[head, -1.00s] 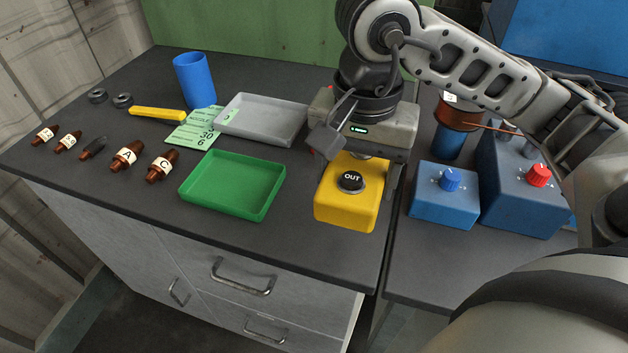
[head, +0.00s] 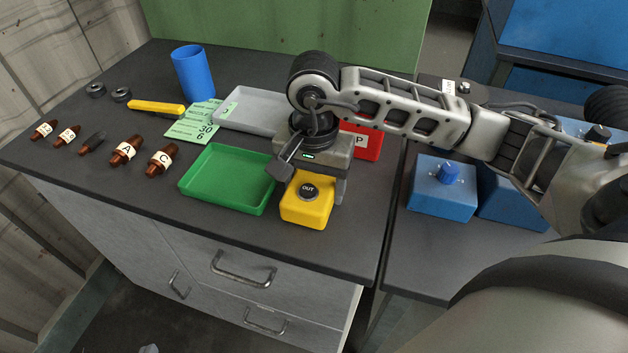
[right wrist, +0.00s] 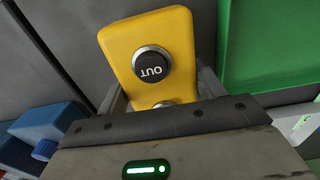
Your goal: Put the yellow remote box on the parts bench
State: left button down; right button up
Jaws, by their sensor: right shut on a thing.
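The yellow remote box (head: 306,212) with its black OUT button is at the front right of the dark parts bench (head: 330,255), just right of the green tray. It is upright; I cannot tell whether its base touches the bench top. My right gripper (head: 312,185) is above and behind it, shut on it. In the right wrist view the box (right wrist: 185,40) sits between the fingers of the right gripper (right wrist: 160,90), with a second button partly hidden by the gripper body. My left gripper is not in view.
A green tray (head: 228,205) is close on the left, a grey tray (head: 250,112) behind it. A red box (head: 370,142) stands behind my gripper. Blue control boxes (head: 440,200) stand on the right bench. Brown labelled parts (head: 125,150) and a blue cup (head: 193,75) are further left.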

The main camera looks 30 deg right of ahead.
aim_at(314, 179)
pick_arm(q)
jog(key=shift+f, duration=0.1)
pick_arm(e)
jog(key=shift+f+b, duration=0.25)
jog(key=shift+b, duration=0.1)
jog(key=o, duration=1.1)
jog(key=shift+r, duration=0.1)
jog(key=shift+o, duration=0.3)
jog(key=shift+r+p, duration=0.4)
jog(key=shift+p, duration=0.05)
pick_arm(q)
jog(key=shift+r, duration=0.2)
pick_arm(e)
notch_tip(314, 179, up, 12)
jog(key=shift+f, duration=0.2)
